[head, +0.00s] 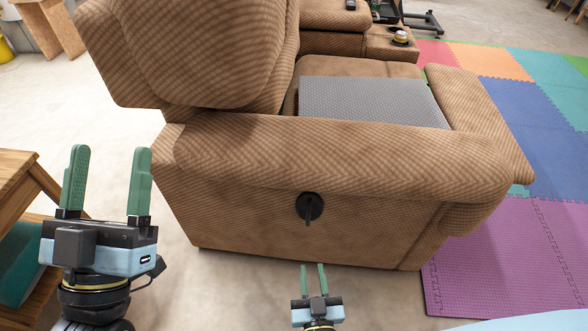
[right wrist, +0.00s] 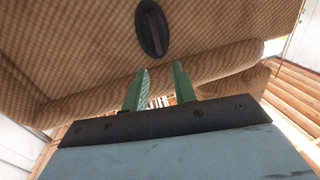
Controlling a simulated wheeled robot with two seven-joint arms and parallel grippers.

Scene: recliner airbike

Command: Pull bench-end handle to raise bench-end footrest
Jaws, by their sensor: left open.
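A brown patterned recliner (head: 250,170) stands side-on in front of me. Its black handle (head: 309,207) is on a round black plate low on the near side panel; the lever points down. My left gripper (head: 107,180) is open and empty, left of the recliner.
A grey cushion or pad (head: 372,102) lies on the seat. A wooden piece of furniture (head: 18,190) stands close to my left gripper. Coloured foam mats (head: 500,255) cover the floor at right. Bare floor lies in front of the recliner's side.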

